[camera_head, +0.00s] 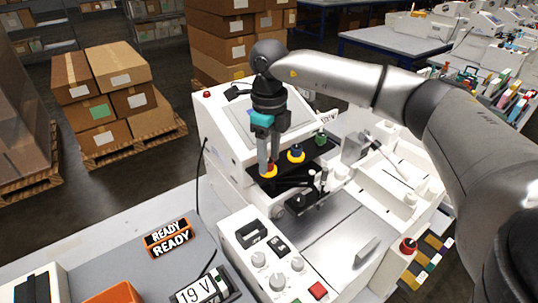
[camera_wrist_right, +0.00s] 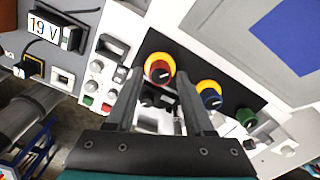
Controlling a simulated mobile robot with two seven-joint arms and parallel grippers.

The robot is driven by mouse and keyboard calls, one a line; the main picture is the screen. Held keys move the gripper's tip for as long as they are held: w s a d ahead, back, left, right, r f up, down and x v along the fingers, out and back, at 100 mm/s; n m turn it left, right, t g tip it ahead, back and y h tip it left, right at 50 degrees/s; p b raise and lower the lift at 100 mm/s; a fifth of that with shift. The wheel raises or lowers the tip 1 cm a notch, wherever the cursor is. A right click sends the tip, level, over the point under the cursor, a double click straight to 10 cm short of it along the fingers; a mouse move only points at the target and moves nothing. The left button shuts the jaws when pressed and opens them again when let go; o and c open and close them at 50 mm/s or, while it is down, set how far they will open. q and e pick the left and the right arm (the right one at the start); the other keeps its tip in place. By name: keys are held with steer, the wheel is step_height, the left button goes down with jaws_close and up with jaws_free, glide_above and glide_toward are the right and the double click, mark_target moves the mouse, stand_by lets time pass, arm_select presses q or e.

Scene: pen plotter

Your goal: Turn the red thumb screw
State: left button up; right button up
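The red thumb screw (camera_wrist_right: 159,71) has a yellow ring around it and sits on the dark plate of the white plotter machine. In the head view, the red screw (camera_head: 270,171) is partly hidden by the fingers. My right gripper (camera_head: 268,165) reaches down to it from above. In the wrist view, the right gripper's fingers (camera_wrist_right: 160,78) are apart, with the red screw showing between their tips. I cannot tell whether they touch it. My left gripper is out of view.
A blue screw with a yellow ring (camera_head: 296,154) and a green screw (camera_head: 320,139) stand close to the right. A control panel with knobs (camera_head: 270,262), a red mushroom button (camera_head: 408,245) and a "19 V" display (camera_head: 199,290) are in front.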

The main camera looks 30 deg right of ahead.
jaws_close()
